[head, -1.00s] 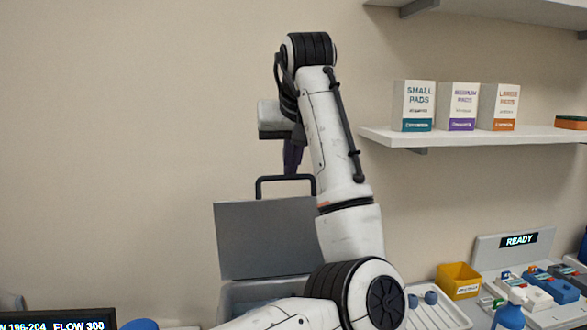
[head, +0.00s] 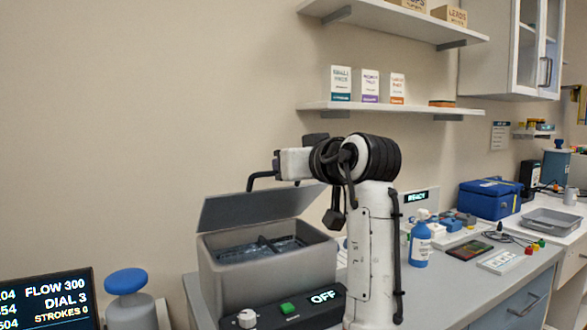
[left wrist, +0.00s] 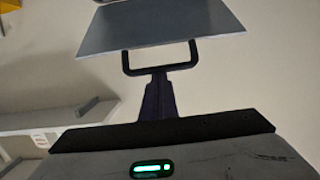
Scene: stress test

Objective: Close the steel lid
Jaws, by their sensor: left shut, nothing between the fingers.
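The steel lid (head: 250,207) is a flat grey plate, partly open and tilted above a grey bath box (head: 265,275). Its dark bar handle (head: 262,176) stands out from the lid's upper side. My left arm rises in front of the box, and the white wrist body of my left gripper (head: 293,163) is beside the handle; its fingertips are hidden there. In the left wrist view my left gripper (left wrist: 159,80) is shut and empty, its dark fingers at the lid handle (left wrist: 160,70), with the lid (left wrist: 160,24) beyond. Contact is unclear. My right gripper is not in view.
A control panel (head: 285,308) reading OFF is at the box front. A display (head: 45,300) and a blue-topped container (head: 127,290) stand left. A blue spray bottle (head: 420,245) is right of my arm. A shelf (head: 390,108) with small boxes hangs above.

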